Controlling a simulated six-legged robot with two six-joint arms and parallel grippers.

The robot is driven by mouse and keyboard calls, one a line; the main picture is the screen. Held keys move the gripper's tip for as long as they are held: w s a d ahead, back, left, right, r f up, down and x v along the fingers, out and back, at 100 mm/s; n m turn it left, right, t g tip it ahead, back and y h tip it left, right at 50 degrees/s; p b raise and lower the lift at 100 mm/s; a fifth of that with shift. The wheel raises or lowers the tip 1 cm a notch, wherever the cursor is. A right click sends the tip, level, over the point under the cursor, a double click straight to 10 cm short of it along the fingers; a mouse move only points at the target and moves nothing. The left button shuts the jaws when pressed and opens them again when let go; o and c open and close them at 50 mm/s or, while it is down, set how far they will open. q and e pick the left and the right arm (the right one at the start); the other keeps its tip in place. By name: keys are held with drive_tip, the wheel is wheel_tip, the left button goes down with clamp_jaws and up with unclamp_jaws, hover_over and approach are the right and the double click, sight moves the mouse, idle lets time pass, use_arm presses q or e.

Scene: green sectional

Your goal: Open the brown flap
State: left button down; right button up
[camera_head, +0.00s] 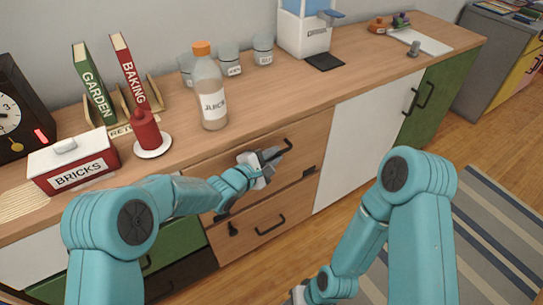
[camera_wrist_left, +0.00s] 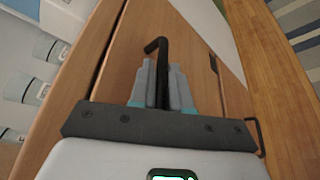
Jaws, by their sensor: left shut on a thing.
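The brown flap (camera_head: 305,146) is the upper wooden front under the counter, with a black bar handle near its top. It also fills the middle of the left wrist view (camera_wrist_left: 128,62). My left gripper (camera_head: 268,162) is at this handle. In the left wrist view its two grey fingers (camera_wrist_left: 162,82) are shut on the black handle (camera_wrist_left: 160,52), one on each side, and the handle's bent end sticks out beyond them. A thin dark line runs along the flap's top edge. My right gripper (camera_head: 298,295) is low at the bottom edge, mostly cut off.
Below the flap is another wooden front with a black handle (camera_head: 270,226). A white door (camera_head: 358,150) and a green door (camera_head: 438,95) are to the right. The floor in front is clear.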

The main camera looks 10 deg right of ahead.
use_arm(q)
drive_tip(key=s+d+f+m+t+b, duration=0.1)
drive_tip(key=s+d+f+m+b, duration=0.1)
drive_tip(key=s+b, duration=0.4)
drive_tip(key=s+d+f+m+t+h+b, duration=0.1)
drive_tip(key=s+d+f+m+b, duration=0.1)
drive_tip(key=s+b, duration=0.4)
wheel_tip(320, 180, down, 3)
drive_tip(key=m+b, duration=0.1)
drive_tip(key=b, duration=0.4)
drive_tip(key=shift+s+d+r+m, duration=0.15)
drive_tip(key=shift+s+d+m, duration=0.15)
drive_tip(key=shift+m, duration=0.1)
use_arm(e)
wheel_tip(320, 180, down, 17)
drive_tip(key=w+d, duration=0.1)
drive_tip(key=shift+w+d+m+t, duration=0.15)
drive_tip(key=shift+w+m+t, duration=0.1)
drive_tip(key=shift+m+t, duration=0.05)
use_arm(q)
drive_tip(key=c, duration=1.4)
unclamp_jaws()
drive_tip(key=shift+c, duration=0.2)
